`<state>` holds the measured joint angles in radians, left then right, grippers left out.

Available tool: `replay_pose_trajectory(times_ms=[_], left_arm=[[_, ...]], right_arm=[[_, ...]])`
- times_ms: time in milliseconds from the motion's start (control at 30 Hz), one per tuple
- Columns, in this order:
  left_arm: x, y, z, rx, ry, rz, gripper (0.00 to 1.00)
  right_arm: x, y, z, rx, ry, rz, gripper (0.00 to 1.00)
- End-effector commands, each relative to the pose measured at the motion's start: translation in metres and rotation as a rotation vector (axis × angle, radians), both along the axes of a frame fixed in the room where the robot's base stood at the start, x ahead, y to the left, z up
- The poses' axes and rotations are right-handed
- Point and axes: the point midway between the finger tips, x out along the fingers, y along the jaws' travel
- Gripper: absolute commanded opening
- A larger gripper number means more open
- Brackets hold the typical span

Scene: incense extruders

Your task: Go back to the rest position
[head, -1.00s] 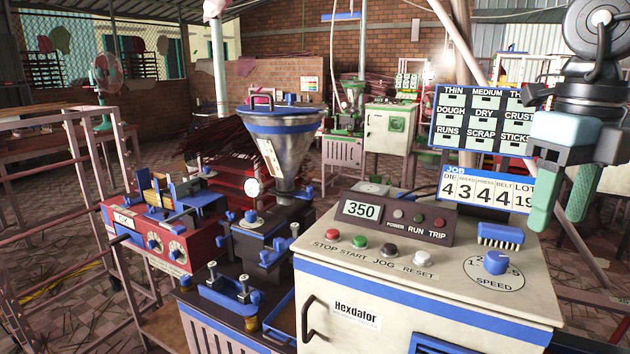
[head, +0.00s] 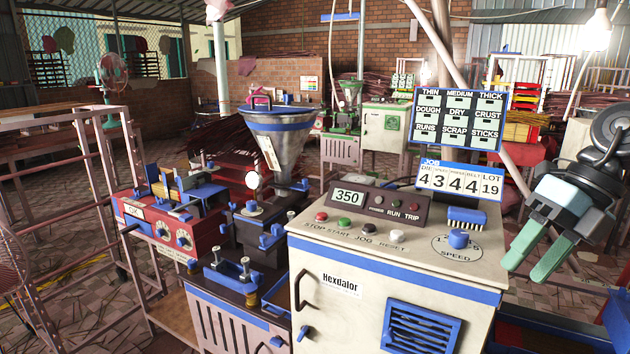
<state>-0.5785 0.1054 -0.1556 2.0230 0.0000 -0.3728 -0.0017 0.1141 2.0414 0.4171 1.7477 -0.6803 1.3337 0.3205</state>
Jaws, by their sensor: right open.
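My right gripper (head: 536,258) is at the right side of the head view, beside the right edge of the cream Hexdalor cabinet (head: 350,318). Its two green fingers are apart and point down and left, with nothing between them. It looks clear of the cabinet and of the job board (head: 459,182). My left gripper is not in the view.
The cabinet top carries a control panel (head: 380,206) reading 350, push buttons, a blue speed knob (head: 458,239) and a blue brush (head: 467,216). The extruder with its metal hopper (head: 280,147) stands left of it. Pink metal railings (head: 100,165) stand at far left.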

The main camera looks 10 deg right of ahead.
Motion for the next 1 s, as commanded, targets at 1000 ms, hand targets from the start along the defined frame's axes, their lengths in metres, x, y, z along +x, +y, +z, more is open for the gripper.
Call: replay_pose_trajectory(times_ms=[1000], left_arm=[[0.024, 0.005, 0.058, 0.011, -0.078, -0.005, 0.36]], right_arm=[[-0.098, 0.005, -0.319, 1.177, 0.157, -1.559, 0.54]])
